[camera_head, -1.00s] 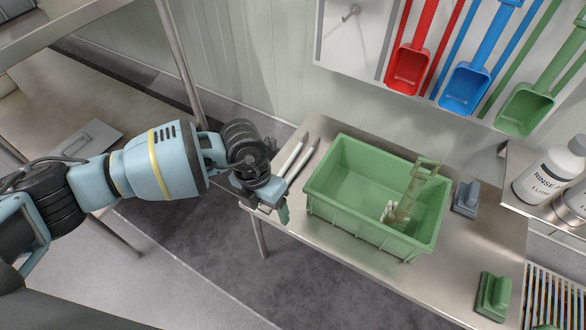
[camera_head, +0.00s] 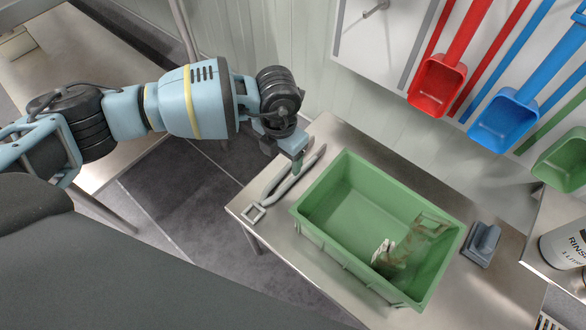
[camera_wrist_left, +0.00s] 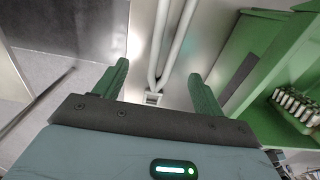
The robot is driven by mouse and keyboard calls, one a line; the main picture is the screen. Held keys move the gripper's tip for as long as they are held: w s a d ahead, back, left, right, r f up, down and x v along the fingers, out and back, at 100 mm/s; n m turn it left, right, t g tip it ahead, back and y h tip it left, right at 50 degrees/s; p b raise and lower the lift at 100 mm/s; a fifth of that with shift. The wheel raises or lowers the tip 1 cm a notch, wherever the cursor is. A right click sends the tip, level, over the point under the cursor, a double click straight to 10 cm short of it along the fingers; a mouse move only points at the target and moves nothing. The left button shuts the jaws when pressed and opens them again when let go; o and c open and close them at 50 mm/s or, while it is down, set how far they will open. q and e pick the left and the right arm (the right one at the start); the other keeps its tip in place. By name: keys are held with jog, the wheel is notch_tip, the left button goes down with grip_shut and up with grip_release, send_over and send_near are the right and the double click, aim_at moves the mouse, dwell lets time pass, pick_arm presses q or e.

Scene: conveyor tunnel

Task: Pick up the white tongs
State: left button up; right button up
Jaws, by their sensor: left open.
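The white tongs (camera_head: 268,198) lie on the steel table, left of the green crate. They look light grey here, with two long arms and a square loop at the near end. My left gripper (camera_head: 296,166) is open above the tongs, beside the crate, and hides part of them. In the left wrist view the tongs (camera_wrist_left: 162,35) run between the two open green fingers of my left gripper (camera_wrist_left: 158,82), with the loop near the palm edge. Nothing is held. My right gripper is not in view.
The green crate (camera_head: 322,194) stands close to the right of the tongs and holds a green brush (camera_head: 408,248) with pale bristles. A grey block-like tool (camera_head: 482,242) lies right of it. Red (camera_head: 437,85) and blue (camera_head: 505,120) scoops hang on the wall panel behind.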

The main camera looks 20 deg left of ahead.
aim_at(286, 181)
pick_arm(q)
jog(key=shift+f, duration=0.3)
jog(key=shift+s+f+b, duration=0.1)
jog(key=shift+f+b, duration=0.25)
jog(key=shift+f, duration=0.85)
jog(key=shift+d+f, duration=0.15)
jog(key=shift+f, duration=0.2)
jog(key=f, duration=0.1)
jog(key=f+b, duration=0.2)
jog(key=f, duration=0.1)
jog(key=shift+d+f, duration=0.1)
jog(key=shift+d, duration=0.2)
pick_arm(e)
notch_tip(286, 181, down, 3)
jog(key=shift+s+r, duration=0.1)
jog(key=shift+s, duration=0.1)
pick_arm(q)
jog(key=c, duration=1.1)
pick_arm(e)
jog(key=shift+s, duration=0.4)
